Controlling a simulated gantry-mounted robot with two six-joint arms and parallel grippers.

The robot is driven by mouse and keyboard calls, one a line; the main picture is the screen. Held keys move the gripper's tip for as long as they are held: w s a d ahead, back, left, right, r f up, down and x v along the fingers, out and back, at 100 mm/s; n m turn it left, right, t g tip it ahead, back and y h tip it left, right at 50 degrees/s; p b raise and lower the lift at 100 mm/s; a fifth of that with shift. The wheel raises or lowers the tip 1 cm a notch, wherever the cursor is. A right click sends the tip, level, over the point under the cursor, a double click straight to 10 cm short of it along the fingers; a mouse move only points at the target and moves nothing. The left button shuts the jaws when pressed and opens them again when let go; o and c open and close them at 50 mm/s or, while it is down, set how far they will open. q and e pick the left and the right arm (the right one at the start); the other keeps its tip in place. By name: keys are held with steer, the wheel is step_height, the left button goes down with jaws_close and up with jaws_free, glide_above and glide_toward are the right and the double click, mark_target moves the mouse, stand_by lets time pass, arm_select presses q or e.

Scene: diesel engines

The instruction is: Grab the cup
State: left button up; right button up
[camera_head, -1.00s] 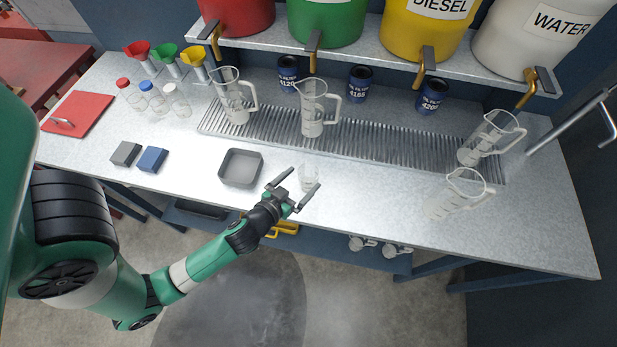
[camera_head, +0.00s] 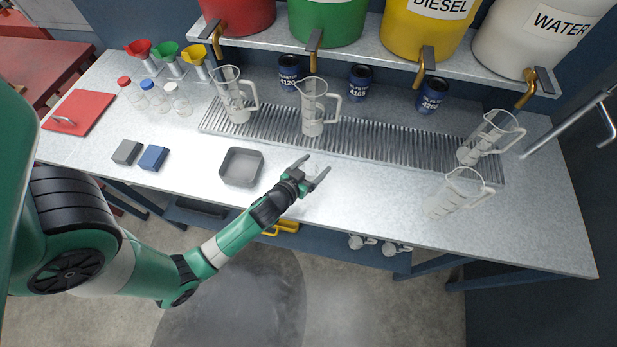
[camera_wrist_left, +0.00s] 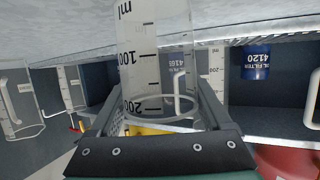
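The cup is a small clear measuring beaker with black ml marks. In the left wrist view the cup (camera_wrist_left: 155,60) appears upside down between the two fingers of my left gripper (camera_wrist_left: 157,95). In the head view my left gripper (camera_head: 311,171) is over the bench, its fingers spread on either side of where the cup stands; the cup is mostly hidden there. The fingers are apart, and firm contact with the cup does not show. My right gripper is not in view.
A grey tray (camera_head: 241,167) lies just left of the gripper. Clear jugs (camera_head: 312,115) stand behind on the drain grate (camera_head: 380,150), with another jug (camera_head: 455,195) to the right. Blue oil filters (camera_head: 359,84) stand further back. The bench between gripper and right jug is clear.

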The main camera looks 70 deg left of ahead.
arm_select(q)
steer(key=c, duration=0.9)
steer(key=shift+r, duration=0.1)
